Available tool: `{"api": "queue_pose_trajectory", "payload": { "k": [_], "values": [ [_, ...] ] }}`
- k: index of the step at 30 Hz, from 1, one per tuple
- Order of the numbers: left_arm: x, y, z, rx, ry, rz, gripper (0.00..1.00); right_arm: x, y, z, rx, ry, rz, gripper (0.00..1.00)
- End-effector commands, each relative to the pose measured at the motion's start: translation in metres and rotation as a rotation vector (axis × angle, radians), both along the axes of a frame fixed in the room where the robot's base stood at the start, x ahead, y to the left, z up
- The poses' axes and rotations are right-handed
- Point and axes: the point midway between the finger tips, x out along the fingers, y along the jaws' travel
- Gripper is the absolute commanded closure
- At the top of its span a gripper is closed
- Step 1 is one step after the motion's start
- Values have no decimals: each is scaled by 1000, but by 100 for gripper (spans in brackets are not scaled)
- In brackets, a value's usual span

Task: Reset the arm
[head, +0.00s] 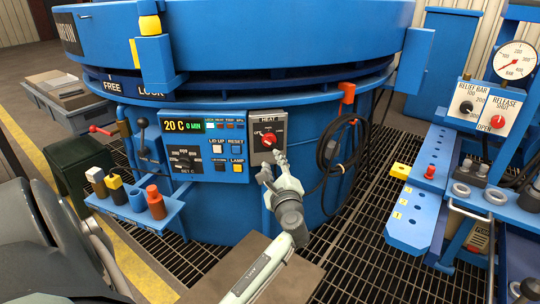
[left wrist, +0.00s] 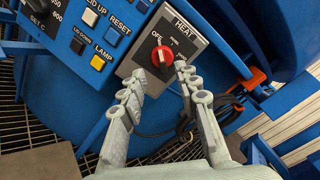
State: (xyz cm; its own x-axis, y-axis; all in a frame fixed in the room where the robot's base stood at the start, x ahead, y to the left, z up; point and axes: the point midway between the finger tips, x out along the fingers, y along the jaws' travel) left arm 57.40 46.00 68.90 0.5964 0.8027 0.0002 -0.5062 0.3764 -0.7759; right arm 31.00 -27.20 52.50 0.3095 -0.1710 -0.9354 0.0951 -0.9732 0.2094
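My left gripper (head: 273,168) is just below the HEAT switch box (head: 282,128) on the front of the blue furnace (head: 215,222). In the left wrist view the two fingers of this gripper (left wrist: 159,76) are spread apart with nothing between them. The red HEAT knob (head: 268,141) lies just beyond the fingertips, and it also shows in the left wrist view (left wrist: 162,57). The fingers look clear of the knob, though the exact gap is hard to judge. My left forearm (head: 262,270) comes up from the bottom. My right gripper is not in view.
Left of the switch is a control panel (head: 188,157) reading 20 C. A small shelf (head: 175,208) with several coloured handles juts out at left. A black cable coil (head: 333,150) hangs close on the right. A blue rack with a gauge (head: 515,60) stands at far right.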

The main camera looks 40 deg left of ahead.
Motion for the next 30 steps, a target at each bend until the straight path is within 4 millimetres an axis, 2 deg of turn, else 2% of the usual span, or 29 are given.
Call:
{"api": "queue_pose_trajectory", "payload": {
  "k": [5,22,24,26,29,30],
  "values": [
    [-5,-7,0,-1,0,-1,68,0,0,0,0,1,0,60],
    [-7,-7,-4,-20,-3,-1,68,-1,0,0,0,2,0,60],
    [-13,-9,-16,-86,-17,-3,68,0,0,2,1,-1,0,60],
    [-22,-13,-36,-192,-41,-4,68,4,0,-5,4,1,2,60],
    [-49,-26,-85,-457,-90,20,68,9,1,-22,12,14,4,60],
    [-62,-35,-107,-581,-110,42,68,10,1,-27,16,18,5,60]
  ]
}}
